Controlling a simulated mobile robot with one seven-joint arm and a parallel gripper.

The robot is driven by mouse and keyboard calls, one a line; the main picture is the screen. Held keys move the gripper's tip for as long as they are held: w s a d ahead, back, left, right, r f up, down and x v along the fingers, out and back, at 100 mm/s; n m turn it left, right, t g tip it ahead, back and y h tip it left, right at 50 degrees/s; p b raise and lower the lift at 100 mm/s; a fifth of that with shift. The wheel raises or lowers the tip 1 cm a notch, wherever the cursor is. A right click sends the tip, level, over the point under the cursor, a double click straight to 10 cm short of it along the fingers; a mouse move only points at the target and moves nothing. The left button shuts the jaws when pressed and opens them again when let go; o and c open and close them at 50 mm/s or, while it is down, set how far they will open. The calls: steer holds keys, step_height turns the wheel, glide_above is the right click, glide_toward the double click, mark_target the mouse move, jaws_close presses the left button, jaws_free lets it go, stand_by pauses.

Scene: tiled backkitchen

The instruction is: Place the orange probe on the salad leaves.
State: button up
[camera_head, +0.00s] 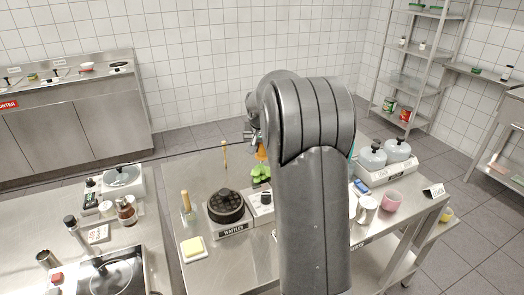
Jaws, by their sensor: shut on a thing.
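My gripper (253,138) is partly hidden behind my own arm, above the back of the steel table. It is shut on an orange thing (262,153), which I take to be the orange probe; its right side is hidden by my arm. The green salad leaves (260,173) lie just below the orange thing in the picture. I cannot tell whether the two touch. The right side of the leaves is close to my arm, and what they rest on is mostly hidden.
A black round waffle maker (227,207) stands left of my arm. A thin orange-yellow stick (225,155) stands behind it, and a yellow-handled thing (186,203) to its left. A white board with a yellow block (193,247) lies in front. Pink cup (390,201) and white mug (367,209) stand right.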

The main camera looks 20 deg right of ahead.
steer(key=shift+f, duration=0.75)
steer(key=shift+f, duration=0.1)
steer(key=o, duration=1)
steer(key=v, duration=1.1)
steer(key=s+a+r+n, duration=0.1)
steer(key=s+a+r, duration=0.45)
steer(key=s, duration=0.35)
steer(key=s+a+f+n, duration=0.1)
steer(key=s+a+f, duration=0.1)
steer(key=s, duration=0.6)
steer(key=s+a+f+n+t+y, duration=0.1)
steer(key=s+a+f+n, duration=0.1)
steer(key=s+a, duration=0.3)
steer(key=s+a+f+n+y, duration=0.1)
steer(key=s+a+f, duration=0.1)
steer(key=s, duration=1)
steer(key=shift+a+t, duration=0.3)
steer(key=shift+a, duration=0.5)
